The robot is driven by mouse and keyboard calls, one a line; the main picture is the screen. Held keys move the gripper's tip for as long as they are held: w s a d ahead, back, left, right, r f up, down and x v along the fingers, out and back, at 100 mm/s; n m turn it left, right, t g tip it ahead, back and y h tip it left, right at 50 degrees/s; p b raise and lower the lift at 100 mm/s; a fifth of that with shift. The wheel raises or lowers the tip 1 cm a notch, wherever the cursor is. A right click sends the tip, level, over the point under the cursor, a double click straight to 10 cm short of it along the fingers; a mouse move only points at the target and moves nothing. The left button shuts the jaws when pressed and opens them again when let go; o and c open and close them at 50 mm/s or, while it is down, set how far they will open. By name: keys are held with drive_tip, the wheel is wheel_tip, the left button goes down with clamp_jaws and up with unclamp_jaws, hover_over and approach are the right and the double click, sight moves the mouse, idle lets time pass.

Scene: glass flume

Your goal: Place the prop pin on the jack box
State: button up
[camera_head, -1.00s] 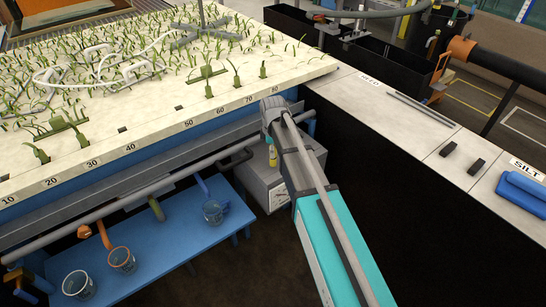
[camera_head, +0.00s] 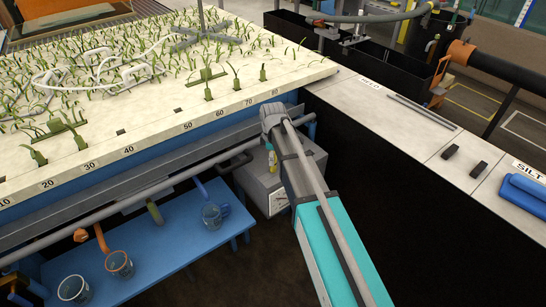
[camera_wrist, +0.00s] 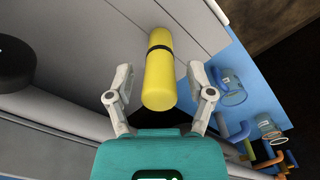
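The prop pin, a yellow cylinder with a black band (camera_wrist: 159,75), lies lengthwise between my gripper's fingers in the wrist view, with a gap to each finger. My gripper (camera_wrist: 160,92) is open around its near end and does not touch it. In the head view a small yellow piece (camera_head: 271,158) shows by the grey jack box (camera_head: 262,180), below the flume's front edge. My wrist covers part of that spot in the head view. Whether the pin rests on the box cannot be told for sure.
A blue bench (camera_head: 175,245) with clear beakers (camera_head: 119,263) stands left of the box. A grey rail (camera_head: 120,205) runs along the flume front. A white ledge (camera_head: 400,115) lies to the right. A black round part (camera_wrist: 15,65) shows at left in the wrist view.

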drive_tip(key=shift+r, duration=0.1)
idle(0.3)
wheel_tip(320, 180, up, 12)
drive_tip(key=p, duration=1.2)
drive_tip(key=shift+s, duration=0.1)
idle(0.6)
drive_tip(key=s+d+m, duration=1.6)
drive_tip(key=s, duration=0.3)
drive_tip(key=shift+s+d, duration=0.2)
drive_tip(key=shift+d, duration=0.15)
